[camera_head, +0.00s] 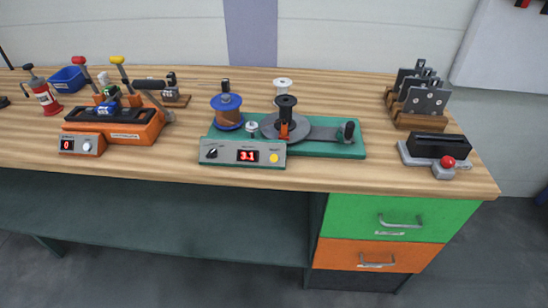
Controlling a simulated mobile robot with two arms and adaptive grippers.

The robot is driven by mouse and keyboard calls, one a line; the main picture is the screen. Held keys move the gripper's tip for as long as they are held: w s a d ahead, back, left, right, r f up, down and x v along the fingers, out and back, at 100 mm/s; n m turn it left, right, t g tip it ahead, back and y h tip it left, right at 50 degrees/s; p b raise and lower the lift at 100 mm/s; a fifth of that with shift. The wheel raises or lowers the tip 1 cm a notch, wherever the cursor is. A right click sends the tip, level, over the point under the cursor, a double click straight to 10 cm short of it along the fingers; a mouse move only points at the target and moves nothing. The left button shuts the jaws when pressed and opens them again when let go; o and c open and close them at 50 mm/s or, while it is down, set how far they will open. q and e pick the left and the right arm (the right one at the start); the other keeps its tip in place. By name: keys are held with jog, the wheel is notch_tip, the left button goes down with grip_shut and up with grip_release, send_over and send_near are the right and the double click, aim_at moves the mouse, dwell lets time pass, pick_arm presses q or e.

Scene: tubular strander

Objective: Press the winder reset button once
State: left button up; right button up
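The winder (340,150) has a green base and stands at the middle of the bench. Its front panel (227,157) carries a black knob (211,153), a red display (247,155) reading 3.1, and a round yellow button (273,158) at the right end. Small lettering by the yellow button is too small to read surely. A blue-flanged spool of copper-coloured wire (228,112) and a grey disc (286,128) with a black spool (286,105) sit on the winder. Neither of my grippers shows in the head view, and nothing touches the button.
An orange device (122,128) with levers and its own display panel (82,145) stands left. A black unit with a red button (447,162) and a rack of grey plates (425,100) stand right. The wooden bench top (330,180) is clear in front of the winder.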

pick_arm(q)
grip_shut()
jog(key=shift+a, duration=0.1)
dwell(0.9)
